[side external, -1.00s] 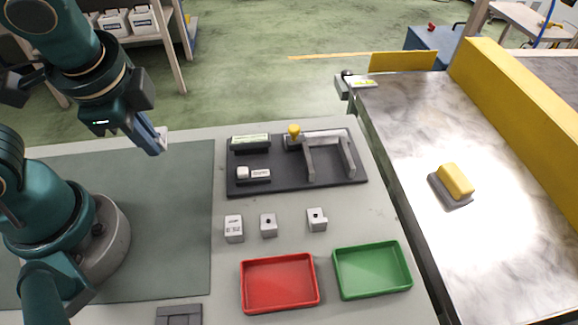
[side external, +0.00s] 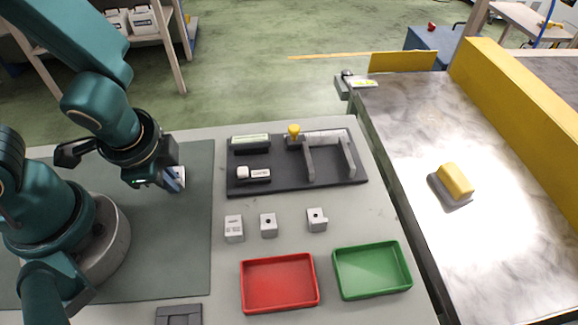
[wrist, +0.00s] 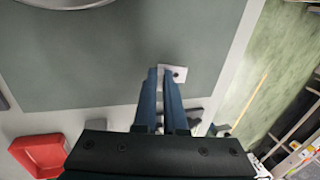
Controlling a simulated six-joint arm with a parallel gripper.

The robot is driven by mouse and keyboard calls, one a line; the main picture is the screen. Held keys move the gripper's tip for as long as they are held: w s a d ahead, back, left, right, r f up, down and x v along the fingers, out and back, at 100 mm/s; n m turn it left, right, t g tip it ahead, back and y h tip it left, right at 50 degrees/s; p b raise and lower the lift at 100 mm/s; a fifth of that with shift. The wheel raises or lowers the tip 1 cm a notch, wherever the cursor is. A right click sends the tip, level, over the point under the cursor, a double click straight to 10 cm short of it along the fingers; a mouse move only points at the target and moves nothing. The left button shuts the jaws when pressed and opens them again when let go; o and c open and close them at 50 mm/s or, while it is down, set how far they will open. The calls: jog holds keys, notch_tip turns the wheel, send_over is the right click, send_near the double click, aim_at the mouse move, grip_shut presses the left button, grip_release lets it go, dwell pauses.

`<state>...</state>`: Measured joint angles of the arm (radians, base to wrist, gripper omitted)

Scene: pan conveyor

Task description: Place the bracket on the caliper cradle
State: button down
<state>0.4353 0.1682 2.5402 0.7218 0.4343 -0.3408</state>
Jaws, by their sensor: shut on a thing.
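My gripper (side external: 173,180) is shut on a small pale metal bracket (side external: 180,173) above the grey-green mat, left of the dark fixture board. In the wrist view the bracket (wrist: 178,74), with a dark hole, sits at the tips of the blue fingers (wrist: 168,80); part of it is hidden between them. The dark board (side external: 290,178) carries a grey frame on upright posts (side external: 326,136) with a yellow knob, a box with a pale green display (side external: 250,140), and a small white block with a label (side external: 255,174). I cannot tell for certain which part is the caliper cradle.
Several small metal blocks (side external: 268,225) stand in front of the board. A red tray (side external: 246,302) and a green tray (side external: 374,294) lie nearer the front. A conveyor (side external: 420,140) on the right carries a yellow-topped piece (side external: 456,180). The mat (side external: 185,245) is clear.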

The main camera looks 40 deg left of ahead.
jog(key=shift+f, duration=0.25)
jog(key=c, duration=1)
grip_release()
jog(key=shift+r, duration=0.15)
jog(key=shift+d+r, duration=0.15)
jog(key=shift+r, duration=0.45)
jog(key=shift+v, duration=1.75)
notch_tip(320, 180, up, 10)
jog(key=a+n+t+h, duration=0.1)
jog(key=n+t+h, duration=0.1)
jog(key=n, duration=0.6)
jog(key=shift+w+n+t, duration=0.3)
jog(key=shift+w+t, duration=0.1)
jog(key=shift+t, duration=0.2)
